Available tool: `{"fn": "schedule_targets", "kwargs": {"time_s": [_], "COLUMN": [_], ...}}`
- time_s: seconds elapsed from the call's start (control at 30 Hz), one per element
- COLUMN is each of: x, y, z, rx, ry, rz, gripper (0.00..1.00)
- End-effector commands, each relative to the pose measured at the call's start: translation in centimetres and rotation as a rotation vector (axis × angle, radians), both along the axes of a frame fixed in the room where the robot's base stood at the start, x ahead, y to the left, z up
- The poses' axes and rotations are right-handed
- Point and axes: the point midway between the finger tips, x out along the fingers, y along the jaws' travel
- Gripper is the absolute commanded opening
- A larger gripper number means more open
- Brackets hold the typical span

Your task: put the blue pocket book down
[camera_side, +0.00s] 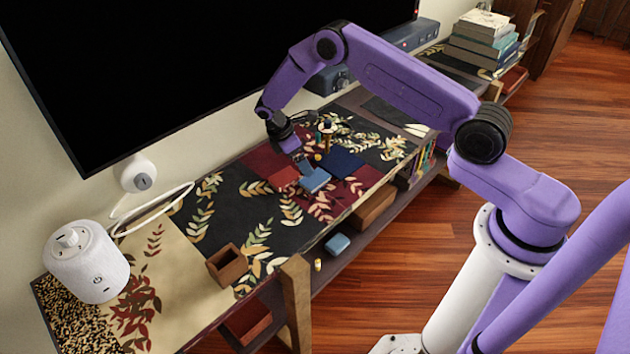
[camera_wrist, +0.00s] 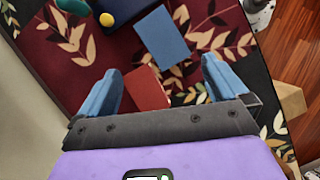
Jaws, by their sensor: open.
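The blue pocket book (camera_side: 315,181) lies on the patterned cloth on top of the low cabinet. In the wrist view the blue book (camera_wrist: 161,37) lies ahead of my fingertips, not between them. A red book (camera_side: 284,178) lies beside it; in the wrist view the red book (camera_wrist: 147,89) shows between my fingers. My gripper (camera_side: 301,163) is open and empty, pointing down close above the books. Its two blue fingers stand wide apart in the wrist view (camera_wrist: 161,72). The gap to the books is hard to judge.
A dark blue patch (camera_side: 341,161) and a small yellow object (camera_side: 317,156) are close behind the blue book. A brown open box (camera_side: 227,265) and a white speaker (camera_side: 86,264) stand at the left. A black screen (camera_side: 190,60) rises behind. A light blue object (camera_side: 337,244) lies on the lower shelf.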

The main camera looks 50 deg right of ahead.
Motion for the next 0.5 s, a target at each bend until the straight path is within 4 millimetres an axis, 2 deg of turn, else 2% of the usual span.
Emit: {"fn": "schedule_targets", "kwargs": {"time_s": [0.03,0.2,0.5], "x": [-0.2,-0.5,-1.2], "y": [-0.3,-1.1,-1.9], "z": [-0.9,-3.0,-4.9], "rx": [0.000,0.000,0.000], "ry": [0.002,0.000,0.002], "rz": [0.000,0.000,0.000], "gripper": [1.00,1.00,1.00]}}
